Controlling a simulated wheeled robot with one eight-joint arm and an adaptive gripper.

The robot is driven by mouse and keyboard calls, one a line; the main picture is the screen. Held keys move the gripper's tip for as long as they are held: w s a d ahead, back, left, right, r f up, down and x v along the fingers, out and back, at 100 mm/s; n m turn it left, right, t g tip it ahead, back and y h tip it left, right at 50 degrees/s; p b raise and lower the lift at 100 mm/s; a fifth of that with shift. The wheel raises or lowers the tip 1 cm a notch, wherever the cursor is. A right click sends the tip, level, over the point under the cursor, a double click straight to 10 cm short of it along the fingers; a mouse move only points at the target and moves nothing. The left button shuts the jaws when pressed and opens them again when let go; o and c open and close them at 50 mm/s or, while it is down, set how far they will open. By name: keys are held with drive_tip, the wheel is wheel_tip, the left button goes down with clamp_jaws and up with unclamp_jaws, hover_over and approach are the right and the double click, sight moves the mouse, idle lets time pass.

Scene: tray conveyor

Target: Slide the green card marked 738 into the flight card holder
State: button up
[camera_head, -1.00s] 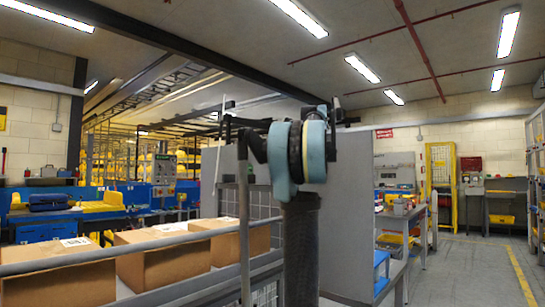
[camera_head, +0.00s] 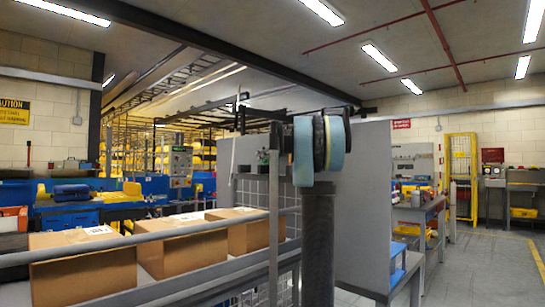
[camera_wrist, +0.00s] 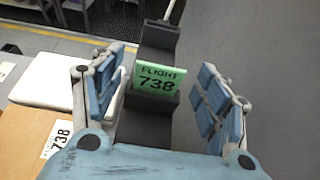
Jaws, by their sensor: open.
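The green card (camera_wrist: 157,79) reads "FLIGHT 738". In the wrist view it stands tilted against a dark grey upright piece (camera_wrist: 158,42), above a dark block (camera_wrist: 146,118). I cannot tell whether this dark piece is the flight card holder, or whether the card is held in it. My gripper (camera_wrist: 162,66) is open, its blue-padded fingers on either side of the card with gaps at both sides. The card cannot be made out in the head view, where my arm stands in the middle.
A cardboard box (camera_wrist: 22,140) with a "738" label (camera_wrist: 58,138) lies at the wrist view's lower left, beside a white surface (camera_wrist: 55,83). In the head view, cardboard boxes (camera_head: 85,272) line up behind a grey rail (camera_head: 150,237). A grey panel (camera_head: 362,200) stands behind my arm. Floor is clear at right.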

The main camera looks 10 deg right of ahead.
drive_tip(key=shift+x, duration=1.2)
drive_tip(key=c, duration=1.1)
drive_tip(key=shift+r, duration=2.7)
drive_tip(key=shift+c, duration=0.2)
drive_tip(key=shift+r, duration=1.95)
